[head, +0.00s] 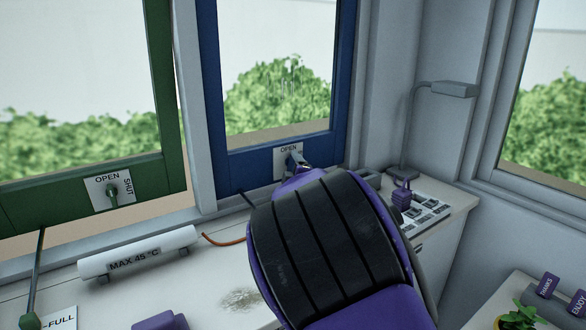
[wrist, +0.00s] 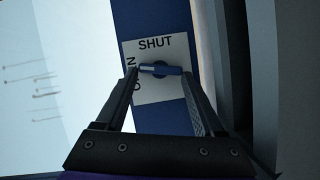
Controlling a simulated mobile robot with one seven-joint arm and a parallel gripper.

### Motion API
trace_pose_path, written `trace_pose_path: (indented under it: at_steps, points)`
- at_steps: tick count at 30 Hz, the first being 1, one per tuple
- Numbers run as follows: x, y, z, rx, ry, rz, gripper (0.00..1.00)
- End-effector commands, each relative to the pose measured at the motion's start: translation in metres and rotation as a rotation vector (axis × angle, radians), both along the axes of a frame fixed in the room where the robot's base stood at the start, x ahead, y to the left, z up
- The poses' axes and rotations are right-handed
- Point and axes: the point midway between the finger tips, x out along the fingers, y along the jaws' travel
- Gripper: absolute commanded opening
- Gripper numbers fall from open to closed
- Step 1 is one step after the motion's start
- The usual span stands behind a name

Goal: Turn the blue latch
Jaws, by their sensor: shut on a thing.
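The blue latch (wrist: 160,70) sits on a white plate (wrist: 152,92) on the blue window frame. In the wrist view the plate reads SHUT at the top and OPEN, partly covered, at the left. The latch handle lies roughly level there, across the plate, one end towards OPEN. My gripper (wrist: 161,72) has a finger at each end of the handle and is shut on it. In the head view my gripper (head: 298,161) reaches the plate (head: 282,162) under the word OPEN; my purple and black arm hides much of the latch.
A green window (head: 165,120) with its own latch (head: 112,193) is at the left. A white heater tube (head: 140,252) lies on the sill counter. A lamp (head: 452,89) and a switch panel (head: 425,213) stand right of my arm. A plant (head: 520,316) is at lower right.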

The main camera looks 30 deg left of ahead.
Motion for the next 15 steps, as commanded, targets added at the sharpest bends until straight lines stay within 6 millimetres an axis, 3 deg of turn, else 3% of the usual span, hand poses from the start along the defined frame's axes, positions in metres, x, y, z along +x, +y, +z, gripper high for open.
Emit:
trace_pose_path:
  at_steps: [6,7,11,15]
  points:
    - [0.0003,-0.0001,0.0007,0.001,-0.001,0.000,0.14]
    - [0.0003,-0.0001,0.0007,0.001,-0.001,0.000,0.73]
    - [0.0003,-0.0001,0.0006,0.001,0.000,0.000,0.97]
    - [0.0000,-0.0001,-0.0006,0.000,0.002,0.000,1.00]
